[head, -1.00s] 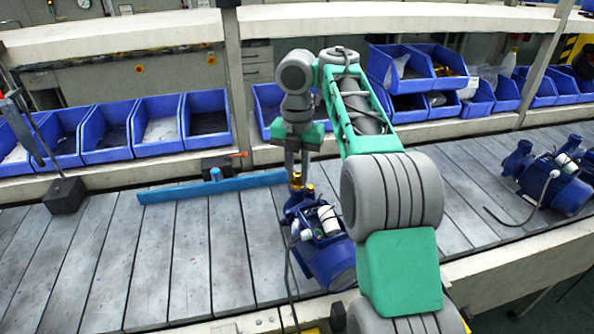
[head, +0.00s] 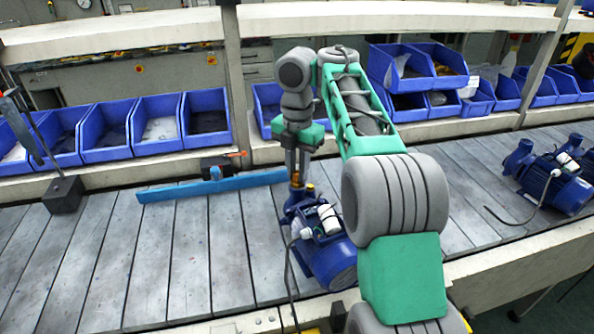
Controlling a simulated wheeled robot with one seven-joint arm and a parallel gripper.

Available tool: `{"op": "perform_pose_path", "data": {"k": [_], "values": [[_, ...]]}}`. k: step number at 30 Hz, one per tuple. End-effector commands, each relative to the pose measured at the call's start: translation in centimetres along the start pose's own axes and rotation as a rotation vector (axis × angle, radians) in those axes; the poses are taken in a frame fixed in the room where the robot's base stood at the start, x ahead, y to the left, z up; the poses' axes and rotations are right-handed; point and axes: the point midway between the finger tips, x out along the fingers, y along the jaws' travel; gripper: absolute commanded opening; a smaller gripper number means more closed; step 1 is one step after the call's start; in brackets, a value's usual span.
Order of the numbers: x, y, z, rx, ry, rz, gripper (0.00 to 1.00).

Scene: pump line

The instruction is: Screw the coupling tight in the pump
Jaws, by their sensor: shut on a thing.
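The blue pump (head: 328,256) stands on the slatted grey line in the middle of the head view, with a white box and a dark cable on it. The brass coupling (head: 297,180) shows at the top of the pump's left end, upright as far as I can tell. My gripper (head: 296,172) points straight down over that end and is shut on the coupling. The fingers hide part of the coupling, and its thread cannot be seen. A second brass-coloured fitting (head: 310,189) shows just right of the fingers.
A blue bar (head: 213,187) lies on the line left of the pump. Another blue pump (head: 551,180) stands at the far right. Blue bins (head: 106,133) line the shelf behind. A dark block (head: 64,195) with a post stands at the left. The slats at front left are clear.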

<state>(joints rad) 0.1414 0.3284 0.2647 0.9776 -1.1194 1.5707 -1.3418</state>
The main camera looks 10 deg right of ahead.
Motion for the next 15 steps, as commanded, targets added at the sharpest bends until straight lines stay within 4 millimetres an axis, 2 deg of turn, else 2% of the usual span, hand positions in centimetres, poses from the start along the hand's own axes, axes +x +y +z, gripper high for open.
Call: {"op": "perform_pose_path", "data": {"k": [3,8,15], "values": [[0.03,0.02,-0.01,0.024,0.0,0.001,0.0],[0.1,-0.01,-0.02,0.292,0.0,0.001,0.0],[0.06,0.0,-0.01,0.324,0.0,0.0,0.0]]}}
